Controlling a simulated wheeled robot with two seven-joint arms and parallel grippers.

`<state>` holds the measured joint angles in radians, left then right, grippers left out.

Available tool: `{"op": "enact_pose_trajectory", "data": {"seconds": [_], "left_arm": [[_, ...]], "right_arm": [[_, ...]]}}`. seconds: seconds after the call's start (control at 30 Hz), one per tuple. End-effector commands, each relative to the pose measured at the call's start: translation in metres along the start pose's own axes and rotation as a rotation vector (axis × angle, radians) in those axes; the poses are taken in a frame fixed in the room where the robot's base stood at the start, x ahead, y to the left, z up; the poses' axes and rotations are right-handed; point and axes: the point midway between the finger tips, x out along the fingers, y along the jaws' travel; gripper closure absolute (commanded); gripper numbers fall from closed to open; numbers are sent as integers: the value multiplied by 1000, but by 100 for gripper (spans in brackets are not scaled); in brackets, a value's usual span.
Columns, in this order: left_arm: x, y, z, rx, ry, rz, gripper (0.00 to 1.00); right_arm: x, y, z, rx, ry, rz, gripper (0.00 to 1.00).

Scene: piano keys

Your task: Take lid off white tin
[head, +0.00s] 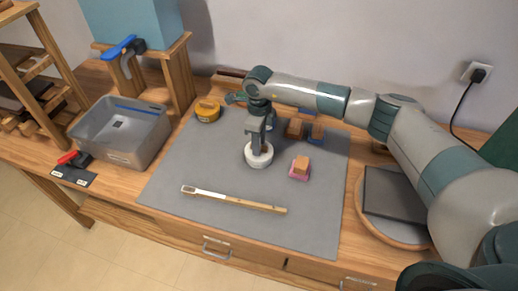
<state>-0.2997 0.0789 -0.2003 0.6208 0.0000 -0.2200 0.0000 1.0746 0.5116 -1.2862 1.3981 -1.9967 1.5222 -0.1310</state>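The white tin (259,160) is small and round and stands on the grey mat near its middle. My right gripper (258,147) points straight down onto the top of the tin, with its fingers at the lid. The fingers and wrist hide much of the tin's top, so I cannot tell whether they grip the lid or only touch it. The lid cannot be told apart from the tin's body at this size. My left gripper is not in view.
A grey bin (120,143) stands left. A dark slab lies on a round board (408,233) at right.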

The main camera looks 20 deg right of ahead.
Motion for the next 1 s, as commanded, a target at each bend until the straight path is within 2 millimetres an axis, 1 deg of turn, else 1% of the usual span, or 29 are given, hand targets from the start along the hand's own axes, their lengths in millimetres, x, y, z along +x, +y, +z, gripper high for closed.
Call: {"op": "enact_pose_trajectory", "data": {"seconds": [0.2, 0.23, 0.27, 0.3, 0.33, 0.37, 0.77, 0.87, 1.0], "left_arm": [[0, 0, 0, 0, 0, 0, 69], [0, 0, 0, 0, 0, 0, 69], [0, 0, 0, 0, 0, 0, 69], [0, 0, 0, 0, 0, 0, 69], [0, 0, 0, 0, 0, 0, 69], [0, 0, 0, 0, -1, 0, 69], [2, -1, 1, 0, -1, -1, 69], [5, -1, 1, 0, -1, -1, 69], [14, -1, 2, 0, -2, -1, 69]], "right_arm": [[0, 0, 0, 0, 0, 0, 66], [0, 0, 0, 0, 0, 0, 71], [0, 0, 0, 0, 0, 0, 78], [0, 0, 0, 0, 0, 0, 88], [0, 0, 0, 0, 0, 0, 95], [0, 0, 0, 0, 0, 0, 100], [-2, 0, 0, 1, -1, -1, 100], [-6, -1, 0, 1, -2, -1, 100], [-18, -1, 0, 0, -3, -3, 100]]}}
